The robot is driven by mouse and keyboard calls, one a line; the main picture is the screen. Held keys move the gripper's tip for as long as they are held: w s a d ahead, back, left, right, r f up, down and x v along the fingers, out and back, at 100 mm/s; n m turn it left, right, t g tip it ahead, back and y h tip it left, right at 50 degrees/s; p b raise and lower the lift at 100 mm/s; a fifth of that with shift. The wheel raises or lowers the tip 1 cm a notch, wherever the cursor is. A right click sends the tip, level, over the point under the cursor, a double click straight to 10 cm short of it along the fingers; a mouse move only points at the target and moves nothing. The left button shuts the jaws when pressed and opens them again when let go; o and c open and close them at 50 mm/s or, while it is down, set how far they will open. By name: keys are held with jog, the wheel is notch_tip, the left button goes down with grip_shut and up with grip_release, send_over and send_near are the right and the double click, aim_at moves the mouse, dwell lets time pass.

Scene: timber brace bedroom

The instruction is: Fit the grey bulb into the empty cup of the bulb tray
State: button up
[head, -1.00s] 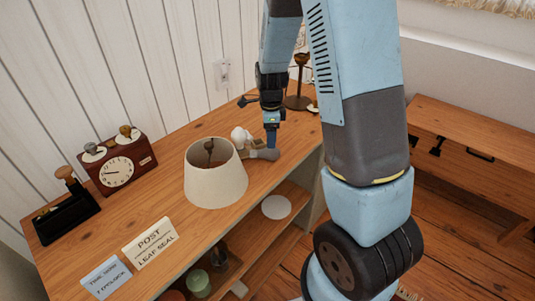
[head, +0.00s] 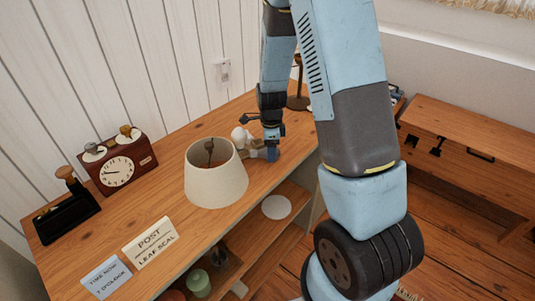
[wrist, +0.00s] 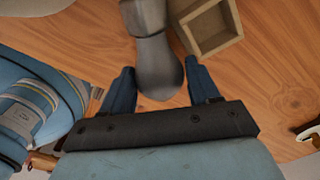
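The grey bulb (wrist: 157,62) lies on its side on the wooden shelf top, its round end between my fingers in the wrist view. My gripper (wrist: 161,86) is open, with a finger on each side of the bulb and a gap visible on both sides. In the head view my gripper (head: 271,154) is low at the shelf top and mostly hides the bulb. The bulb tray (head: 256,144) is just left of it, beside a white bulb (head: 239,134). In the wrist view an empty square cup of the tray (wrist: 208,27) shows at the top.
A lampshade (head: 216,184) stands close left of my gripper. A dark stand (head: 298,99) is behind, to the right. A clock (head: 117,169), a black stamp holder (head: 66,212) and two signs (head: 150,246) sit further left. The white panelled wall is behind.

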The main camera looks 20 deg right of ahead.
jog(key=c, duration=0.7)
